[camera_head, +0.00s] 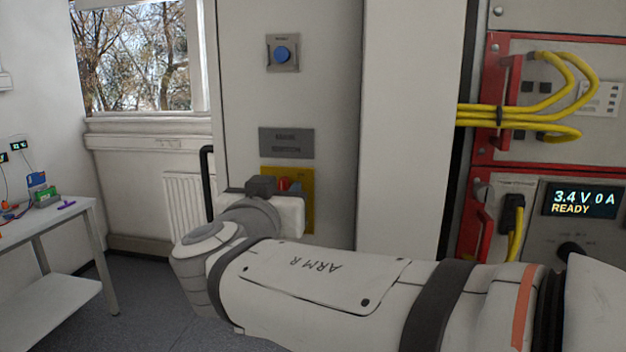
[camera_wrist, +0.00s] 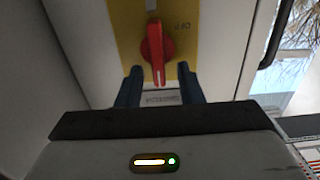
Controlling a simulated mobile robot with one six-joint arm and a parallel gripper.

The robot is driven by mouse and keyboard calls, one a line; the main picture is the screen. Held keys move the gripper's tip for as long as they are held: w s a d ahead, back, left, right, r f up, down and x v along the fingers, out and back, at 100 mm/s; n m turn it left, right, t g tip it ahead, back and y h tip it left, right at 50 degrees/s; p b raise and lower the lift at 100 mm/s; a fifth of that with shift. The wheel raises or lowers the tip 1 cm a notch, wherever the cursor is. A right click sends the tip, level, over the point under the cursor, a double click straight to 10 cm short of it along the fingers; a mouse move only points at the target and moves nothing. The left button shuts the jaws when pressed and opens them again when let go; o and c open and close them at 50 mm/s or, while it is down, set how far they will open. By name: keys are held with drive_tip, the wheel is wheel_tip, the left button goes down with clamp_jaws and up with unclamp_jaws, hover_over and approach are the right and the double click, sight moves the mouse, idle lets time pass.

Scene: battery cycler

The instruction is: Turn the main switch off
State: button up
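The main switch is a red rotary knob (camera_wrist: 157,52) on a yellow plate (camera_wrist: 125,25). In the wrist view its handle runs up and down the picture, and lettering like "OFF" shows upside down on its right. In the head view the red knob (camera_head: 284,184) and yellow plate (camera_head: 307,205) are partly hidden by my wrist. I see no clear contact. In the head view the fingers are hidden.
A blue button (camera_head: 281,54) and a grey label plate (camera_head: 286,142) are higher on the cabinet. A rack with yellow cables (camera_head: 480,115) and a display (camera_head: 583,202) reading "3.4 V 0 A READY" stands right. A white bench (camera_head: 70,215) is left; a black handle (camera_head: 207,170) edges the cabinet.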

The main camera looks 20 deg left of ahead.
drive_tip(key=shift+w, duration=0.25)
